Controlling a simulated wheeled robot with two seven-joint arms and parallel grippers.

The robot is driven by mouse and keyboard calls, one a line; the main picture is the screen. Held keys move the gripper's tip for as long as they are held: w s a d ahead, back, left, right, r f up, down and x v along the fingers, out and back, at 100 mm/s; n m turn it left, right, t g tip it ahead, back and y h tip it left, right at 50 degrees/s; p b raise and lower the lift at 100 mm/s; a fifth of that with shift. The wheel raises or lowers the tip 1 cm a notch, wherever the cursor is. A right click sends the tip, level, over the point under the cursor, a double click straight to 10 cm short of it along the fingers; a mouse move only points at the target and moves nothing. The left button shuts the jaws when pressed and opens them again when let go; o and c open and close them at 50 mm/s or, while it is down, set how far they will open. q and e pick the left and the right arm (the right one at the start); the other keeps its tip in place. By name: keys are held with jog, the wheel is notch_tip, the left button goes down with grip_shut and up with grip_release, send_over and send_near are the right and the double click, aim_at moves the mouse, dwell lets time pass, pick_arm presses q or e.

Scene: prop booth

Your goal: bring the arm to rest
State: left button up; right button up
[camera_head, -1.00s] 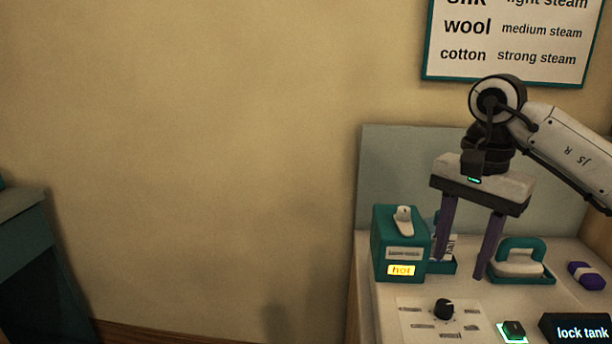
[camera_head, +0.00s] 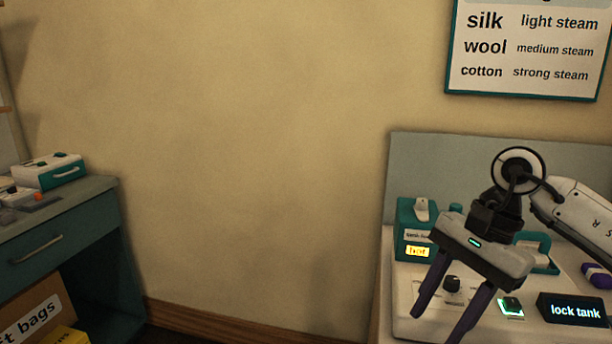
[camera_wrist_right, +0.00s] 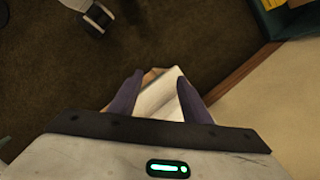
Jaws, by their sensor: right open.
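My right arm (camera_head: 575,210) comes in from the right in the head view. Its gripper (camera_head: 441,322) points down at a tilt, with two purple fingers spread and nothing between them. It hangs in front of the counter's control panel and hides part of it. In the right wrist view the open fingers (camera_wrist_right: 158,76) also hold nothing, with a pale edge and dark floor beyond them. My left gripper is not in view.
A teal box with a white lever (camera_head: 421,210), a black knob (camera_head: 452,284), a lit green button (camera_head: 511,305) and a "lock tank" display (camera_head: 575,310) are close to my right gripper. A teal cabinet (camera_head: 50,245) stands at left. Bare wall lies between.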

jog(key=s+a+m+g+y, duration=0.1)
jog(key=s+a+m+y, duration=0.5)
jog(key=a, duration=0.6)
jog(key=s+a+m+y, duration=0.1)
jog(key=a+m+y, duration=0.2)
jog(key=a+y, duration=0.65)
jog(key=w+d+f+m+t+h, duration=0.1)
jog(key=w+d+f+m+t, duration=0.15)
jog(key=m+t, duration=0.75)
jog(key=w+d+f+m+t+h, duration=0.15)
jog(key=w+m+t, duration=0.35)
jog(key=m, duration=1)
jog(key=s+d+f+m+t+h, duration=0.25)
jog(key=d+f+m+h, duration=0.25)
jog(key=f+m+h, duration=0.45)
jog(key=s+d+f+m+g+h, duration=0.2)
jog(key=s+f+m, duration=0.5)
jog(key=f, duration=0.4)
jog(key=s+d+f+m+g+h, duration=0.2)
jog(key=s+d+f+m+g, duration=0.3)
jog(key=s+f, duration=0.5)
jog(key=d+f+m, duration=0.1)
jog(key=m, duration=0.1)
jog(key=shift+f+m+h, duration=0.25)
jog(key=shift+m+h, duration=0.1)
